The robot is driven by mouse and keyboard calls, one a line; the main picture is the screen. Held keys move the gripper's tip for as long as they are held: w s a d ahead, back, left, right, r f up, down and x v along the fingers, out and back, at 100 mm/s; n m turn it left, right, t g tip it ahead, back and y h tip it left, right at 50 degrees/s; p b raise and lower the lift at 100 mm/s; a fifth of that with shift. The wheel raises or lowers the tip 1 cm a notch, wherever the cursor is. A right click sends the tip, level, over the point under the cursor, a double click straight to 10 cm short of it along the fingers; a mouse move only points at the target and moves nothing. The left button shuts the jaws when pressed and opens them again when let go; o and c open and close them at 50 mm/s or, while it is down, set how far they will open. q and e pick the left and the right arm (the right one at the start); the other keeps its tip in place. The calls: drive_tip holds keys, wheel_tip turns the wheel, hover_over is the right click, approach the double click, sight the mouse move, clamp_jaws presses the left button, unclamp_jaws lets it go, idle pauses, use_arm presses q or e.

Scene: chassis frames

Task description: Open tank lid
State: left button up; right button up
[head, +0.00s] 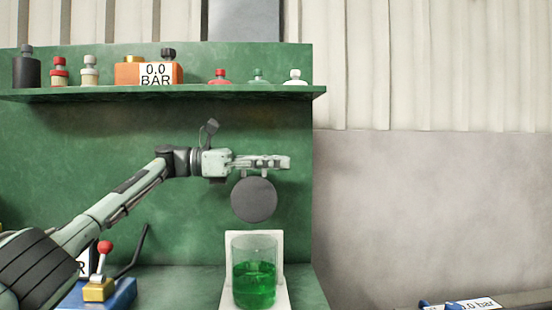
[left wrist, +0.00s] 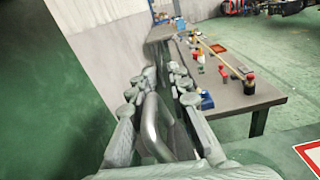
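The tank (head: 254,270) is a clear glass cylinder partly filled with green liquid. It stands upright in front of a white panel, and its top is uncovered. A dark grey round lid (head: 254,200) hangs in the air above the tank, apart from its rim, with its flat face toward the head camera. My left gripper (head: 288,162) is just above the lid, fingers pointing right. In the left wrist view a grey curved handle (left wrist: 160,130) lies between the fingers (left wrist: 168,82), which appear shut on it. My right gripper is not in view.
A green shelf (head: 200,93) above holds several bottles and a "0.0 BAR" gauge box (head: 150,73). A red-knobbed lever (head: 104,250) stands at the lower left. The wrist view shows a cluttered grey table (left wrist: 232,95) beyond. Space right of the lid is clear.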

use_arm(q)
drive_tip(key=shift+o, duration=0.8)
drive_tip(key=shift+r, duration=0.15)
drive_tip(key=shift+s+r, duration=0.1)
drive_tip(key=shift+r, duration=0.15)
drive_tip(key=a, duration=1.2)
drive_tip(key=shift+f, duration=0.1)
